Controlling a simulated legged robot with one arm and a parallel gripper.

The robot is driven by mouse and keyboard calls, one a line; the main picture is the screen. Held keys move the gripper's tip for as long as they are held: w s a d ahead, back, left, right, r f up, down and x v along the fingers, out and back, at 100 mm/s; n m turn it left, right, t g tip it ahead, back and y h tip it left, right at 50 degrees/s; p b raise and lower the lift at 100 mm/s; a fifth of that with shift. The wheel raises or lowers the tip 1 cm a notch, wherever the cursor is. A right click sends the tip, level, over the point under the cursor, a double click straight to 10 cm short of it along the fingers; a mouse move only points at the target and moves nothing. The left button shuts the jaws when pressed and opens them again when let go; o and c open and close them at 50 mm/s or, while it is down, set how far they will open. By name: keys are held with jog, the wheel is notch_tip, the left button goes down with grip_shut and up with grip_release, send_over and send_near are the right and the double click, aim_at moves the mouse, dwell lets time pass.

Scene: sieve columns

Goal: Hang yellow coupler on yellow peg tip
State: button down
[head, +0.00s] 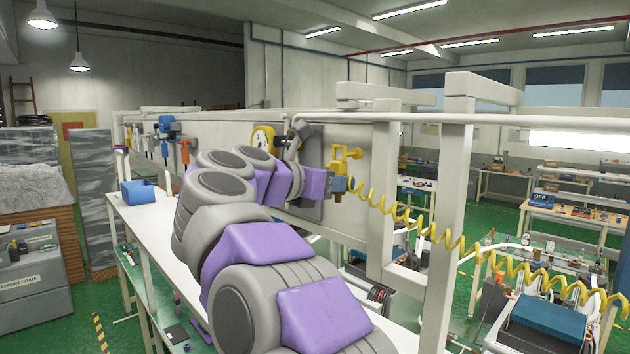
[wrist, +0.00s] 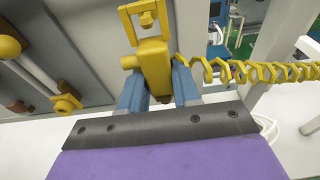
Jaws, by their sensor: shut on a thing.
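The yellow coupler (wrist: 155,68) is between the two blue fingers of my gripper (wrist: 157,92) in the wrist view. The gripper is shut on it. An upright yellow frame (wrist: 126,24) rises above the coupler, with a small yellow knob inside its opening. I cannot tell whether that knob is the peg tip or whether it touches the frame. In the head view my gripper (head: 339,184) is at the grey wall panel, and yellow parts (head: 338,165) stand just above its fingers. I cannot separate coupler from peg there.
A yellow coiled hose (head: 408,222) runs right from the coupler past a white post (head: 458,210). A blue bin (head: 138,191) stands on the white bench (head: 128,222). Blue and orange tools hang further left.

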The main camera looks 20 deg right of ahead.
jog(key=shift+w+d, duration=0.1)
jog(key=shift+d, duration=0.6)
jog(key=shift+w+a+p, duration=0.15)
jog(key=shift+w+p, duration=0.2)
jog(key=shift+p, duration=0.3)
jog(key=shift+w+a, duration=0.1)
jog(key=shift+w, duration=0.05)
jog(key=shift+f, duration=0.15)
jog(key=shift+d+f+b, duration=0.15)
jog(key=shift+d+b, duration=0.1)
jog(key=shift+b, duration=0.15)
jog(key=x, duration=0.2)
jog(key=b+x, duration=0.1)
jog(key=shift+d+f, duration=0.15)
jog(key=shift+d, duration=0.2)
jog(key=shift+v, duration=0.9)
jog(key=c, duration=1.2)
grip_release()
jog(key=shift+d, duration=0.15)
jog(key=shift+o, duration=0.9)
jog(key=shift+d, duration=0.15)
jog(key=shift+o, duration=1.4)
jog(key=shift+w, duration=0.1)
